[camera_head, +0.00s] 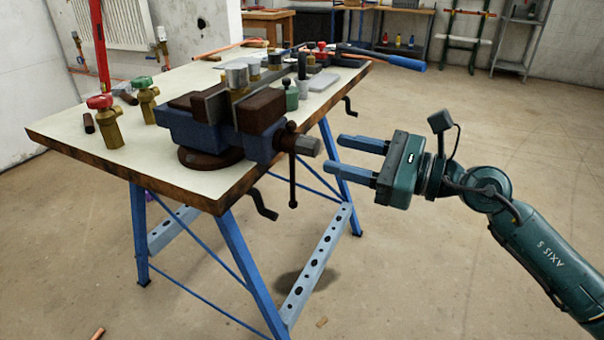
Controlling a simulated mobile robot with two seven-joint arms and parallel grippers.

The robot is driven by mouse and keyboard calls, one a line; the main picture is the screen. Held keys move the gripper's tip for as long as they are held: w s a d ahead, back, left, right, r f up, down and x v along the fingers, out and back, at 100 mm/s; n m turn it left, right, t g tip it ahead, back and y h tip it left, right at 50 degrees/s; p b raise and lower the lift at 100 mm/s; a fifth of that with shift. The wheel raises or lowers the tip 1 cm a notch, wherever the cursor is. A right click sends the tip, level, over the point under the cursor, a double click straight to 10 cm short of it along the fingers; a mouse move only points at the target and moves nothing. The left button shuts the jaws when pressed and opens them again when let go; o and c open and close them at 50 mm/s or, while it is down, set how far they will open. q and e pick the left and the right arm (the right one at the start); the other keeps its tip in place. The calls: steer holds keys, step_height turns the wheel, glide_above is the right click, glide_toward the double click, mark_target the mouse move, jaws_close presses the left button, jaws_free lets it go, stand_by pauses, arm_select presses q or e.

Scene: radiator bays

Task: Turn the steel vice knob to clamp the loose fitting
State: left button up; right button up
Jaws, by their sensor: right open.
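The blue and brown vice (185,125) is mounted near the front corner of the workbench. Its steel knob (307,145) sticks out to the right at the end of a dark spindle, with a thin handle bar hanging down beside it. A silver cylindrical fitting (237,76) shows at the top of the vice jaws; I cannot tell how tightly it sits. My right gripper (333,153) is open and empty, its two blue fingers pointing left at the knob. The fingertips are just right of the knob and appear apart from it. My left gripper is not in view.
The workbench (70,140) has blue legs. Brass valves with a red handle (104,120) and a green handle (145,100) stand left of the vice. A green bottle-like item (291,98) and blue-handled tool (395,60) lie behind. The floor right of the bench is clear.

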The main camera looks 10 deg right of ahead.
mark_target(317, 148)
steer(key=shift+f+n+b, duration=0.25)
steer(key=shift+n+b, duration=0.7)
steer(key=shift+n, duration=0.25)
steer(key=shift+r, duration=0.3)
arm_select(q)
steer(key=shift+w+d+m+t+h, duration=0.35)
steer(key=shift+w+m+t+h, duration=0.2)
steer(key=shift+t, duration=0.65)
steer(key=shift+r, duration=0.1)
arm_select(e)
steer(key=shift+w+a+r+p, duration=0.1)
steer(key=shift+w+a+p, duration=0.05)
steer(key=shift+a+p, duration=0.15)
steer(key=shift+p+x, duration=0.7)
steer(key=shift+x, duration=0.3)
steer(key=shift+p+x, duration=0.5)
steer(key=shift+x, duration=0.7)
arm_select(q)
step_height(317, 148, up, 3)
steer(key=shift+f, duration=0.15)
arm_select(e)
steer(key=shift+d, duration=0.1)
steer(key=shift+c, duration=0.5)
